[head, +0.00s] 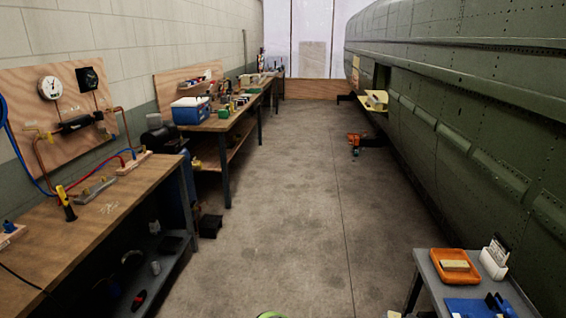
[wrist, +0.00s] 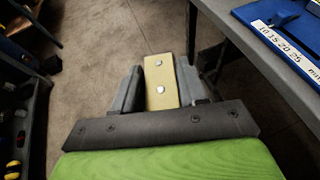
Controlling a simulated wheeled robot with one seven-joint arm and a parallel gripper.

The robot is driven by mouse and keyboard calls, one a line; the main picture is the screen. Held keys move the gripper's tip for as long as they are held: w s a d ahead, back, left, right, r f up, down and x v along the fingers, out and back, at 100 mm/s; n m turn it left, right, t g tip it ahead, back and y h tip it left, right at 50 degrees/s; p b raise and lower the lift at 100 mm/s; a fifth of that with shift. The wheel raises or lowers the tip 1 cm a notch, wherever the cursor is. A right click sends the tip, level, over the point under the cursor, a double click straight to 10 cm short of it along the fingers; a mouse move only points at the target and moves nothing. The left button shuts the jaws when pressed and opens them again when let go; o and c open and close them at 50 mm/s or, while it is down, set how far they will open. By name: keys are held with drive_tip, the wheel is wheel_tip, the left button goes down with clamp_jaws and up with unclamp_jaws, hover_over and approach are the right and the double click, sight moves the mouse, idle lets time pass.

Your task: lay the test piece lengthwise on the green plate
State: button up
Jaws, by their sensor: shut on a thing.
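The test piece, a flat yellow-tan strip with two round rivet heads (wrist: 160,73), stands between the grey fingers of my gripper (wrist: 161,88) in the wrist view. The fingers are shut on its sides, and it points away from the palm. Its near end is hidden at the dark bar of my gripper. It is held over the floor, just left of a grey table edge. My gripper's fingers and the held piece do not show in the head view. I cannot make out a separate green plate in either view.
A small grey table (head: 425,264) at lower right bears an orange tray (head: 455,272) with a tan block, a white card holder (head: 494,262) and blue items. In the wrist view a blue board (wrist: 285,30) carries a scale. Workbenches line the left; a green fuselage (head: 460,130) the right. The aisle between is mostly clear.

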drive_tip(key=a+f+n+t+y, duration=0.1)
drive_tip(key=a+n+y, duration=0.4)
drive_tip(key=a, duration=1.1)
drive_tip(key=shift+f+y, duration=0.35)
drive_tip(key=shift+y, duration=0.05)
